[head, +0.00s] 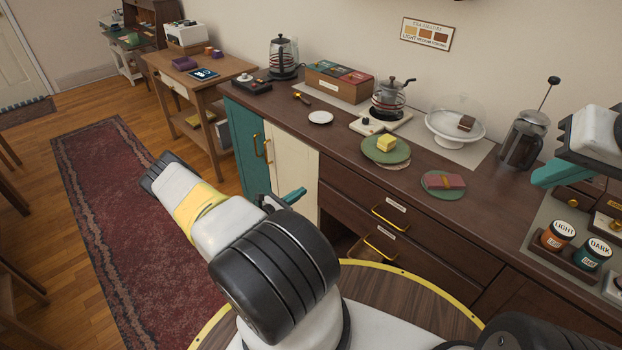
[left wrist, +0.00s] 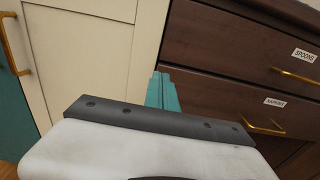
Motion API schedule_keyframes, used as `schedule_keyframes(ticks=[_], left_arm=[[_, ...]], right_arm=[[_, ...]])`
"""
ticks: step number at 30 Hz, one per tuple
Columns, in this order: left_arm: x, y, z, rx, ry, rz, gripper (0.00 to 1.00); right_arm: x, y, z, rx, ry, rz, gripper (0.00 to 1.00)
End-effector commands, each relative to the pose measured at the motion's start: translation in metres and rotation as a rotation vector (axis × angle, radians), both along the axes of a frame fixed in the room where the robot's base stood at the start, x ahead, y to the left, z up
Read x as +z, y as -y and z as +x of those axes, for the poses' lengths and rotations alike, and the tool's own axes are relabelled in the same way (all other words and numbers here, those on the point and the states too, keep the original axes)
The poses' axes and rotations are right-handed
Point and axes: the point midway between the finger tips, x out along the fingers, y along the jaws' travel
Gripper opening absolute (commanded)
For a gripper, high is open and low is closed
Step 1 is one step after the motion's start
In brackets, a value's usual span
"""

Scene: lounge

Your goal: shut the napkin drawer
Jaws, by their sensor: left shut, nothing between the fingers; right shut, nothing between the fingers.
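The napkin drawer (left wrist: 215,100) is the dark brown front labelled NAPKINS, below the SPOONS drawer (left wrist: 235,45). It also shows in the head view (head: 430,268), with a brass handle (head: 380,247). My left gripper (head: 291,197) is shut and empty, in front of the cabinet near the cream door and the drawers' left end. Its teal fingers (left wrist: 162,92) overlap the drawer's left edge in the wrist view; contact is unclear. My right gripper (head: 550,174) is shut and empty above the counter at the right.
The counter (head: 335,132) carries a green plate (head: 386,151) with a yellow block, a glass dome stand (head: 455,128), a French press (head: 524,136) and jars (head: 557,236). The rug (head: 105,215) at left is clear.

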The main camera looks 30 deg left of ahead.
Motion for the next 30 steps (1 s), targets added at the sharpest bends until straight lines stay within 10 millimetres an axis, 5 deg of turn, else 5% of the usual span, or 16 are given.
schedule_keyframes(ticks=[9, 30], left_arm=[[0.0, 0.02, 0.052, -0.002, 0.0, 0.0, 0.0], [0.0, 0.029, 0.079, -0.002, 0.0, 0.001, 0.0]], right_arm=[[0.0, 0.0, 0.0, 0.0, 0.001, 0.001, 0.0], [0.0, 0.0, 0.0, 0.0, 0.001, 0.001, 0.0]])
